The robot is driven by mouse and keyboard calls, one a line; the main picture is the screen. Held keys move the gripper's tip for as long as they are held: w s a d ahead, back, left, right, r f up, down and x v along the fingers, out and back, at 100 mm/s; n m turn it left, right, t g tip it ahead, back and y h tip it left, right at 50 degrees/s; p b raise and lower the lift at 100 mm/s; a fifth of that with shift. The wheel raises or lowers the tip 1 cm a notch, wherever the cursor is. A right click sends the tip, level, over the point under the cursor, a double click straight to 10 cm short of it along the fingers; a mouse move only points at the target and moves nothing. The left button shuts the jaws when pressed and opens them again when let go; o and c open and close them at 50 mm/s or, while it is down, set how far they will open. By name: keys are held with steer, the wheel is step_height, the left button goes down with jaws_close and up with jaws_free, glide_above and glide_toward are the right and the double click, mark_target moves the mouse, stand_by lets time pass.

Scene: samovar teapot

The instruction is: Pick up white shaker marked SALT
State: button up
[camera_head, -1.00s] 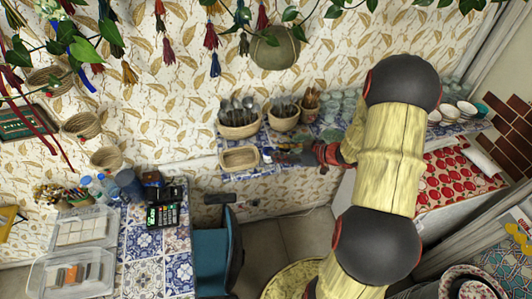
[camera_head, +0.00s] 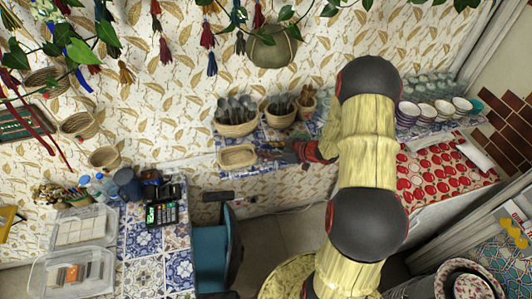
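My gripper (camera_head: 284,154) is over the tiled shelf (camera_head: 262,139), just right of a small rectangular wicker basket (camera_head: 238,157). It is small and dark in this view, so I cannot tell whether its fingers are open or shut. I cannot make out the white shaker marked SALT. The gripper and wrist cover part of the shelf right of the basket, and anything there is hidden.
Round baskets of cutlery (camera_head: 236,115) stand behind, with another basket (camera_head: 281,111) beside them. Stacked bowls (camera_head: 426,111) and glasses stand to the right. A blue chair (camera_head: 212,250) and a tiled counter (camera_head: 142,262) are at the lower left.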

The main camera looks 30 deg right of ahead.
steer(key=c, duration=0.6)
steer(key=shift+o, duration=0.2)
steer(key=shift+r, duration=0.1)
